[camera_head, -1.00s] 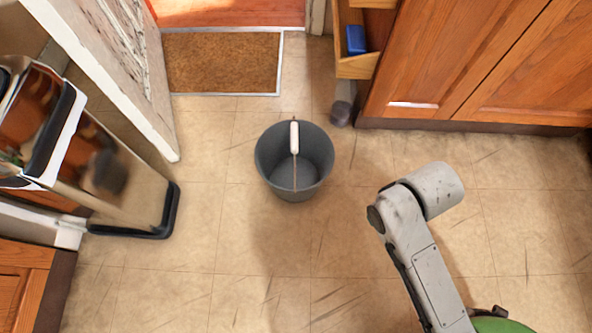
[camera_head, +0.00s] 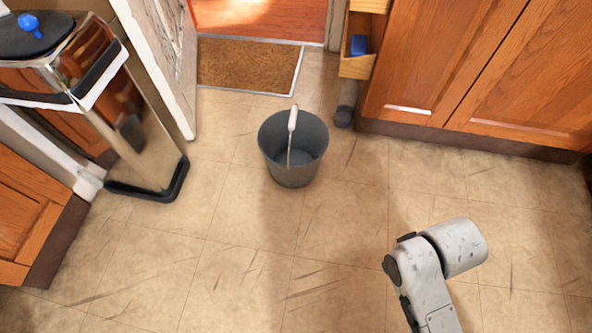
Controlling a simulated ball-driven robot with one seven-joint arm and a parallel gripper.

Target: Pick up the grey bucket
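The grey bucket (camera_head: 291,170) stands upright on the tiled floor near the middle of the view. Its thin wire handle is raised, with a white grip (camera_head: 293,118) at the top. The bucket looks empty inside. Part of my arm shows at the lower right, well apart from the bucket. My gripper's fingers do not show.
A shiny metal bin (camera_head: 140,120) stands at the left, beside a whitish open door. A brown doormat (camera_head: 247,66) lies at the doorway. Wooden cabinets (camera_head: 455,60) and an open drawer (camera_head: 357,66) holding a blue item are at the upper right. The floor around the bucket is clear.

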